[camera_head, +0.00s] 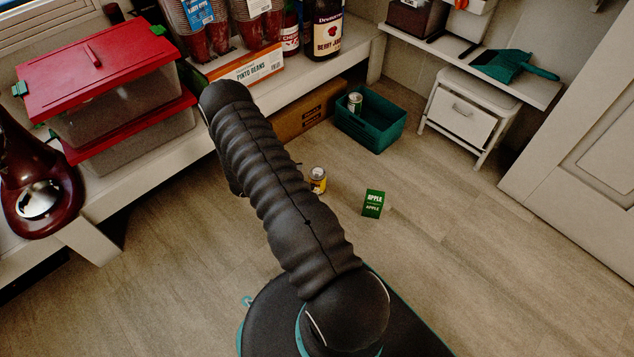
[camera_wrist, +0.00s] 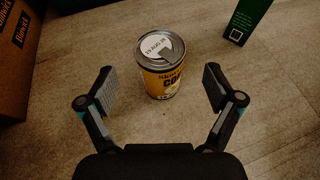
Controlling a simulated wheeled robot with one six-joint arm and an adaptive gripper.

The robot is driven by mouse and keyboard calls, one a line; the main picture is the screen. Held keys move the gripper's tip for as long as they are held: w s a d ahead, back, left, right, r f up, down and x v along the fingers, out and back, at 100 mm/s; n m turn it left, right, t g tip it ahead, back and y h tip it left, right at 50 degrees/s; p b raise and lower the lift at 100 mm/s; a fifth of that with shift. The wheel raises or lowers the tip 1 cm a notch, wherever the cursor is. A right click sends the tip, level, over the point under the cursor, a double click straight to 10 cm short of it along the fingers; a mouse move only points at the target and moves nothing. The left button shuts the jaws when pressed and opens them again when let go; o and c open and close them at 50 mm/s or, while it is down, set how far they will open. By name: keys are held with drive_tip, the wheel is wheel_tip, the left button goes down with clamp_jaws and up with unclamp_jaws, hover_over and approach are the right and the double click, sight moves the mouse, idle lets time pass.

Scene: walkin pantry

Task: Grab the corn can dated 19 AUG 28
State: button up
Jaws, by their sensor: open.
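A yellow corn can (camera_wrist: 163,80) stands upright on the floor in the wrist view. The label on its lid reads about "19 AUG 28", though the print is small. My gripper (camera_wrist: 160,88) is open, with one finger on each side of the can's near part and a gap to it on both sides. In the head view the can (camera_head: 318,182) stands beside my arm, which partly covers it; my gripper is hidden there. Another can (camera_head: 355,102) stands in the teal bin, its date unreadable.
A green apple carton (camera_head: 373,203) stands on the floor right of the can. The teal bin (camera_head: 372,128) and a cardboard box (camera_head: 308,113) stand by the shelf. A white stool (camera_head: 465,112) is further right. The near right floor is clear.

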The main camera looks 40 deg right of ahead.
sight(311, 175)
drive_tip(key=shift+b+x, duration=0.3)
drive_tip(key=shift+x, duration=2.5)
drive_tip(key=c, duration=1.4)
drive_tip(key=shift+c, duration=0.5)
drive_tip(key=shift+r, duration=0.15)
